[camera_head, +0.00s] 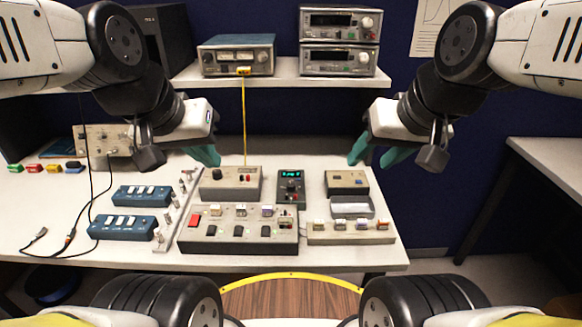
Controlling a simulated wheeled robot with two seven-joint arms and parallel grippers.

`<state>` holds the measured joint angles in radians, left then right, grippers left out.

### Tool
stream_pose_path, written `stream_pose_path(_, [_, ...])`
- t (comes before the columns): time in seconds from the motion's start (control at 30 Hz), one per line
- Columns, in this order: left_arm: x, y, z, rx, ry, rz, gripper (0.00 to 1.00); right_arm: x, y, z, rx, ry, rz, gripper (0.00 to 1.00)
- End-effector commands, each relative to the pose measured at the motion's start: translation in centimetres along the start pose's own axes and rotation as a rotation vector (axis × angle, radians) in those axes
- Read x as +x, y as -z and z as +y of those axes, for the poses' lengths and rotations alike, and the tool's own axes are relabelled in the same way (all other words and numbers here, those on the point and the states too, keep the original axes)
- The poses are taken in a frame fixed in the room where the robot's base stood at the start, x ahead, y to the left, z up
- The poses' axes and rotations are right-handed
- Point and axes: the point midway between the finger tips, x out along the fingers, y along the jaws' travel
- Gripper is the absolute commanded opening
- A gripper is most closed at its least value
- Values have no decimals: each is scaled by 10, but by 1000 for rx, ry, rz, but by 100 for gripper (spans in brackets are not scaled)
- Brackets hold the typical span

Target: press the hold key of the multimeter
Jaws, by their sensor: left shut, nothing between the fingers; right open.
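The multimeter (290,188) is a dark handheld unit with a lit green display at its top and a dial below. It lies on the white bench among grey boxes. Its hold key is too small to make out. My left gripper (212,158) has teal fingers, is shut and empty, and hangs left of and behind the multimeter. My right gripper (370,160) is open and empty, with its teal fingers apart, to the right of and behind the multimeter. Neither gripper touches it.
A grey dial box (231,183) stands left of the multimeter, and a grey box with a tan panel (347,182) stands right. A wide key panel (240,229) is in front. Blue switch boxes (143,196) and loose cables lie left. A shelf (285,75) holds instruments above.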

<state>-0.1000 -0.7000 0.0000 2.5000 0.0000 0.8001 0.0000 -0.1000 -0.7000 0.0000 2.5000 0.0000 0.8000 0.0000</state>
Motion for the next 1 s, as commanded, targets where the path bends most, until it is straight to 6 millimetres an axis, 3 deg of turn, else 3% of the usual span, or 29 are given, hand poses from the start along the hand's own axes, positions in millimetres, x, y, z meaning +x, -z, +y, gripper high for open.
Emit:
stream_pose_path(0.07, [0, 0, 0, 0, 0, 0, 0, 0, 0, 0, 0, 0, 0, 44])
stream_pose_path(0.3, [0, 0, 0, 0, 0, 0, 0, 0, 0, 0, 0, 0, 0, 0])
stream_pose_path(1.0, [0, 0, 0, 0, 0, 0, 0, 0, 0, 0, 0, 0, 0, 0])
